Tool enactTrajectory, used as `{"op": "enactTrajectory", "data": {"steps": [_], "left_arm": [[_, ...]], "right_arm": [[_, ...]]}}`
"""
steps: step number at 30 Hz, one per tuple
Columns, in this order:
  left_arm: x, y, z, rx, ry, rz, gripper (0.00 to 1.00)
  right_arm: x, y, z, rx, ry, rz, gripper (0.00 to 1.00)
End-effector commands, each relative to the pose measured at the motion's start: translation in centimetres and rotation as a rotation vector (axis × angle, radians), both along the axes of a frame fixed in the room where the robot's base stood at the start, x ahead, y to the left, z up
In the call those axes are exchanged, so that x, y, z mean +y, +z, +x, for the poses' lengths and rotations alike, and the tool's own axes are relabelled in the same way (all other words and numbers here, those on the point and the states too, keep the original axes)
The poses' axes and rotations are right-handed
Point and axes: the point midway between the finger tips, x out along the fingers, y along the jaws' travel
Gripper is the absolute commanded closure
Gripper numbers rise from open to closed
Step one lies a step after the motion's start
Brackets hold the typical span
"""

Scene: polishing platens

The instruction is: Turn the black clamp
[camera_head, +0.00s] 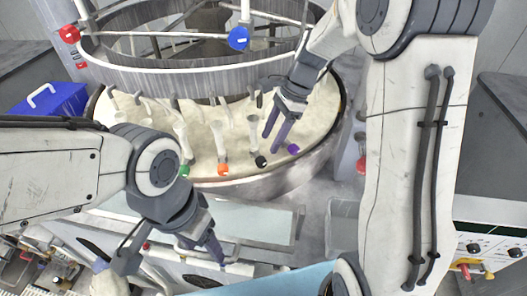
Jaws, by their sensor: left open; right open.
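The black clamp (261,161) is a small black knob at the foot of a pale upright rod, near the front rim of the round cream platen (205,155). My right gripper (270,138) is open above the platen. Its purple-grey fingers point down close to the black clamp, and I cannot tell whether they touch it. My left gripper (172,262) is open and lower, in front of the platen and over the machine front, with nothing seen between its fingers.
Green (184,170), orange (223,169) and purple (293,149) clamps stand along the same rim. A large metal ring (190,75) with red and blue knobs hangs above the platen. A blue box (50,103) is at left. A control panel (488,245) is at lower right.

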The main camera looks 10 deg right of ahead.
Motion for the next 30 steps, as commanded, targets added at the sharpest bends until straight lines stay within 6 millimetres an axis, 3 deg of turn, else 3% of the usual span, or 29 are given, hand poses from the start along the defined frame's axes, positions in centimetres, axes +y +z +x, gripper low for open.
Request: {"op": "enactTrajectory", "data": {"steps": [10,22,23,27,30], "left_arm": [[0.0,1.3,0.0,0.000,-0.002,0.000,0.39],[0.0,1.4,0.0,0.000,-0.002,0.000,0.39],[0.0,1.4,0.0,0.000,-0.002,0.000,0.39],[0.0,1.4,0.0,0.000,-0.002,0.000,0.39],[0.0,1.4,0.0,0.000,-0.002,0.000,0.39]], "right_arm": [[2.2,-5.1,-0.4,0.004,0.002,0.002,0.40],[2.4,-6.0,-0.4,0.002,0.001,0.001,0.40],[2.4,-6.0,-0.4,0.001,0.000,0.001,0.47],[2.4,-6.0,-0.4,0.001,0.000,0.001,1.00],[2.4,-6.0,-0.4,0.002,0.001,0.001,1.00]]}}
